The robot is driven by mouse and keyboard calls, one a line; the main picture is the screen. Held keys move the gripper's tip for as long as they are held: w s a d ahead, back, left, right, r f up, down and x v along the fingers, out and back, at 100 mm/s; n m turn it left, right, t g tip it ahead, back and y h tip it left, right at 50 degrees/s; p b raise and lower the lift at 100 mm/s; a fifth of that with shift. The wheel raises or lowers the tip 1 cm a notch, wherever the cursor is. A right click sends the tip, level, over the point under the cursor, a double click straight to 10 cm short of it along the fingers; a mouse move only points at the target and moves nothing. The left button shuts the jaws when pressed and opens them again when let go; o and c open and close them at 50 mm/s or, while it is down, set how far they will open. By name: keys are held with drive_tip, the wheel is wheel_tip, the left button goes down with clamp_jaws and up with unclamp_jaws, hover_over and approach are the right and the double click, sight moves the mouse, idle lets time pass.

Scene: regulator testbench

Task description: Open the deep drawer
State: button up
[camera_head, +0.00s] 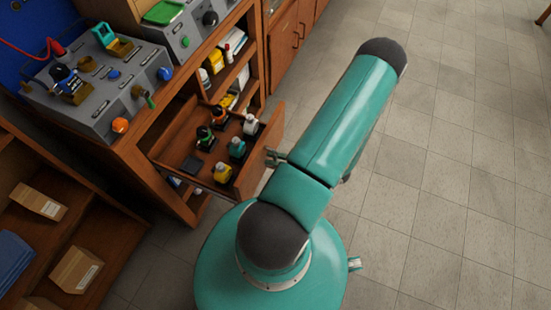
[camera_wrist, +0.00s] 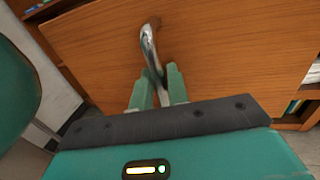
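A wooden drawer (camera_head: 247,165) is pulled out from the workbench in the head view, with several small bottles standing inside. Its front panel is tall, and fills much of the wrist view (camera_wrist: 225,50). A curved metal handle (camera_wrist: 148,45) is on that panel. My gripper (camera_wrist: 159,85) is at the handle, with its two green fingers close on either side of the handle's lower part. The fingers appear shut on it; the exact contact is hard to see. In the head view my gripper (camera_head: 273,155) shows only partly beside the drawer front, with the arm covering the rest.
A grey test panel (camera_head: 105,85) with knobs stands on the bench above the drawer. Open shelves with bottles (camera_head: 228,75) are behind it. A low shelf with cardboard boxes (camera_head: 77,270) is at left. The tiled floor (camera_head: 440,170) at right is clear.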

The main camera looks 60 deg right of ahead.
drive_tip(key=shift+s, duration=0.1)
drive_tip(key=v, duration=1.3)
drive_tip(key=shift+s, duration=0.3)
drive_tip(key=shift+d+r, duration=0.1)
